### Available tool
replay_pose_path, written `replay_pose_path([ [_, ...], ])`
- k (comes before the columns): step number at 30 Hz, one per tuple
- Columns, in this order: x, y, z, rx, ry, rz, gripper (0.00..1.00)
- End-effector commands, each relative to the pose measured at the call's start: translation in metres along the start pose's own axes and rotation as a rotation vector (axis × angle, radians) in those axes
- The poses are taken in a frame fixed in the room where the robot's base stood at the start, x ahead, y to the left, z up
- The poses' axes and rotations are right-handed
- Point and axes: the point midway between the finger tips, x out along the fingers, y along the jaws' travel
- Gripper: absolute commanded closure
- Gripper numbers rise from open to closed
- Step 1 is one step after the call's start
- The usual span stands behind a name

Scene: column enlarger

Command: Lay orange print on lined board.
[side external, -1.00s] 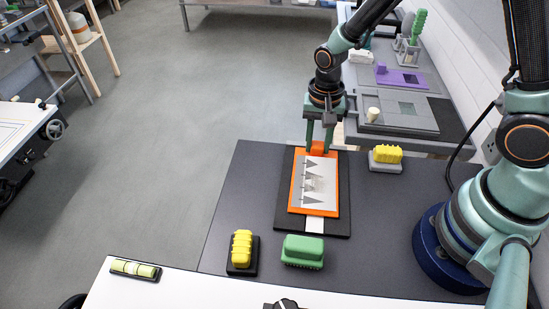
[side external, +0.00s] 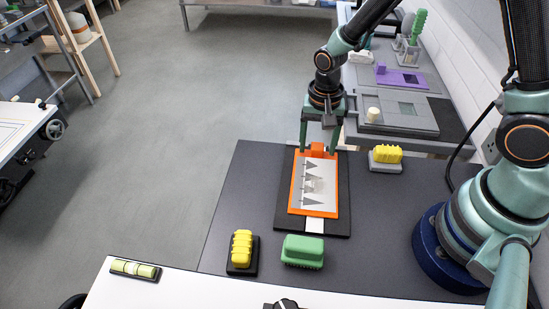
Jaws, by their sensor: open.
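The orange print (side external: 296,196), an orange-bordered sheet with a pale middle and grey triangles, lies flat on the black board (side external: 340,219). A white line or strip (side external: 314,226) on the board shows below the print's near edge. An orange tab (side external: 318,149) stands at the print's far edge. My gripper (side external: 319,150) is open, with its two fingers apart on either side of the tab. No contact between fingers and tab is clear. The print hides most of the board's middle.
A yellow-topped block (side external: 386,155) stands right of the board. Another yellow block (side external: 242,250) and a green brush-like block (side external: 303,250) stand at the near side. A side bench (side external: 400,115) holds a purple piece (side external: 402,78). The dark table left of the board is clear.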

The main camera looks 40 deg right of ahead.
Motion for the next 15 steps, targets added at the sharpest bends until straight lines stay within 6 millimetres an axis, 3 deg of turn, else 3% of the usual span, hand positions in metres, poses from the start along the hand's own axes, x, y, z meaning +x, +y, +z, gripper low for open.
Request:
replay_pose_path([
  [15, -0.013, -0.001, 0.000, 0.000, 0.001, -0.001, 0.29],
])
